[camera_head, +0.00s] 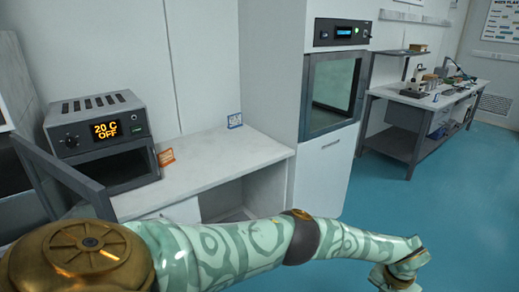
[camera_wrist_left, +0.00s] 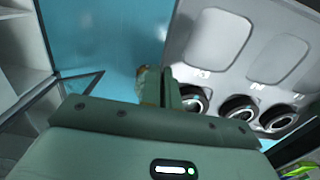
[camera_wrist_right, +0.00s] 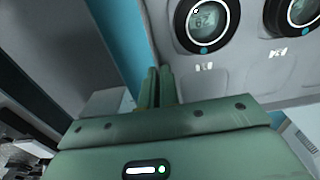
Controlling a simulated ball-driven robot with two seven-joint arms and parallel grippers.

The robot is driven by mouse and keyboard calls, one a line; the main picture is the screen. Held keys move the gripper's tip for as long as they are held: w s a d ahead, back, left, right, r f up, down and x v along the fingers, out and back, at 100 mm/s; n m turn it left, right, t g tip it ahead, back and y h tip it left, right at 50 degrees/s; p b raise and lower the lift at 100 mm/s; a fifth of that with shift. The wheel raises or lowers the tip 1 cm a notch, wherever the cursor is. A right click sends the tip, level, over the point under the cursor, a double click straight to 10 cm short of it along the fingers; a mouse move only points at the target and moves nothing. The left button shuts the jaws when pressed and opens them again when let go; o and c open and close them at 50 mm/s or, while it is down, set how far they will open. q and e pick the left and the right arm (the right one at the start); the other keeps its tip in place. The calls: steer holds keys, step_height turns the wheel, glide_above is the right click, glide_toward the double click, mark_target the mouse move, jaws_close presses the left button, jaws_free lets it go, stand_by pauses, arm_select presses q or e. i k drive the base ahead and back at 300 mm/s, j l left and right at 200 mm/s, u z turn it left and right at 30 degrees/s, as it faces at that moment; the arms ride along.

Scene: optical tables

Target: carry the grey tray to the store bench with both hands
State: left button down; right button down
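No grey tray can be made out for sure in any view. In the left wrist view my left gripper (camera_wrist_left: 158,72) has its fingers together with nothing seen between them. In the right wrist view my right gripper (camera_wrist_right: 154,72) also has its fingers together, empty. A grey panel (camera_wrist_left: 212,88) with round dark-rimmed ports and pale rounded panes stands beyond the left fingers. A similar grey panel (camera_wrist_right: 225,82) shows in the right wrist view. No label marks the store bench; a workbench (camera_head: 402,146) stands at the far right in the head view.
A white counter (camera_head: 215,160) carries an oven (camera_head: 98,135) reading 20 C OFF, with an orange card (camera_head: 166,157) and a blue card (camera_head: 235,120). A tall cabinet (camera_head: 335,95) with a glass door stands beside it. Blue floor (camera_head: 440,200) is open at right.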

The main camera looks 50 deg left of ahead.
mark_target(235, 154)
steer(key=i+j+u, duration=0.1)
steer(key=i+u, duration=0.35)
steer(key=i, duration=0.35)
steer(key=i+l+u, duration=0.15)
steer(key=i+u, duration=0.3)
steer(key=i, duration=0.35)
steer(key=i+u, duration=0.35)
steer(key=i+l+u, duration=0.1)
steer(key=i+u, duration=0.25)
steer(key=i+l+u, duration=0.15)
steer(key=u, duration=0.2)
steer(key=i+u, duration=0.15)
steer(key=u, duration=0.9)
steer(key=i, duration=0.9)
